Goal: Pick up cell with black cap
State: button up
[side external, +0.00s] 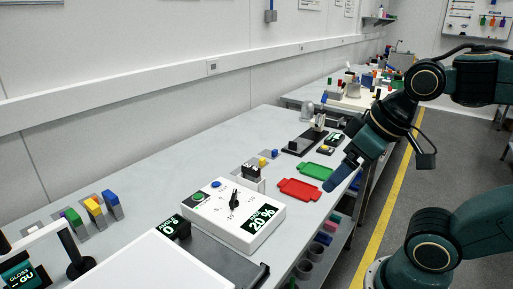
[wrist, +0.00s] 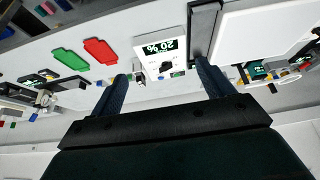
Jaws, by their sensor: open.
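A small block with a black top (side external: 251,170) stands in a pale holder behind the white control box in the side view. It may be the cell with the black cap, but it is too small to be sure. Small yellow and blue pieces (side external: 265,161) stand just beyond it. My gripper (side external: 337,182) is at the table's right edge, beside the red tray and well to the right of the black-topped block. In the wrist view my gripper (wrist: 162,76) has its two blue fingers wide apart with nothing held between them. I cannot make out the cell clearly there.
A white control box (side external: 234,214) reading 20 % shows also in the wrist view (wrist: 150,45). Flat red (side external: 299,189) and green (side external: 315,171) trays lie near my gripper. A lit white panel (side external: 150,264) is at the front. Coloured blocks (side external: 94,207) stand at left.

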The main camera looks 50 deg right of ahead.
jog(key=w+r+n+g, duration=0.1)
jog(key=w+r+n, duration=0.3)
jog(key=w, duration=0.4)
jog(key=n+g+y, duration=0.1)
jog(key=n+g, duration=0.4)
jog(key=n, duration=0.9)
send_over(252, 166)
notch_tip(252, 166, down, 8)
jog(key=r, duration=0.1)
jog(key=shift+d+f, duration=0.5)
jog(key=shift+d, duration=0.2)
jog(key=shift+a+f, duration=0.2)
jog(key=shift+f, duration=1.2)
jog(key=shift+a+f, duration=0.15)
jog(key=shift+f, duration=1.3)
jog(key=shift+a+f, duration=0.2)
jog(key=shift+f, duration=1.2)
jog(key=shift+f, duration=0.1)
